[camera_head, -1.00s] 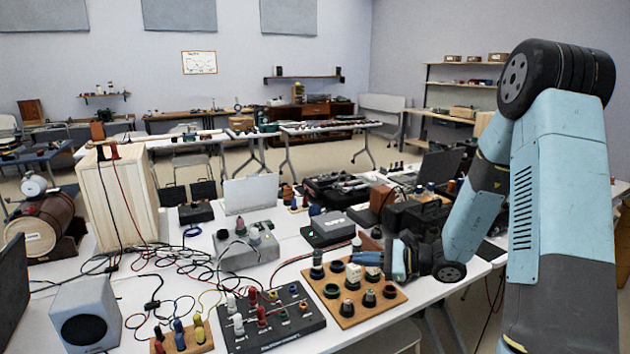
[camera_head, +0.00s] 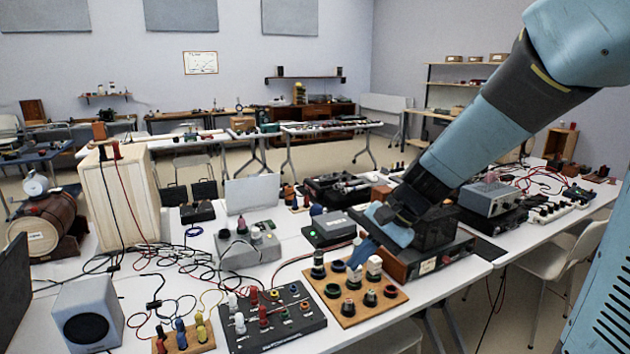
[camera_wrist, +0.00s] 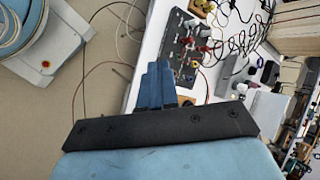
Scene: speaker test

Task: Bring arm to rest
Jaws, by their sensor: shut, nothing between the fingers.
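My gripper (camera_head: 361,254) is at the lower end of my blue and black arm, which slopes down from the upper right in the head view. Its blue fingers point down and to the left, above or just behind the wooden board with knobs (camera_head: 347,319); I cannot tell how much height is between them. In the wrist view the blue fingers (camera_wrist: 158,78) are together with nothing between them. The arm hides part of the table behind it.
A black terminal box (camera_head: 285,338) and a grey speaker (camera_head: 86,315) stand on the white table at the front. Loose cables lie on the left. A black device (camera_head: 434,262) sits just right of my gripper. A chair (camera_head: 545,262) stands at the right, off the table.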

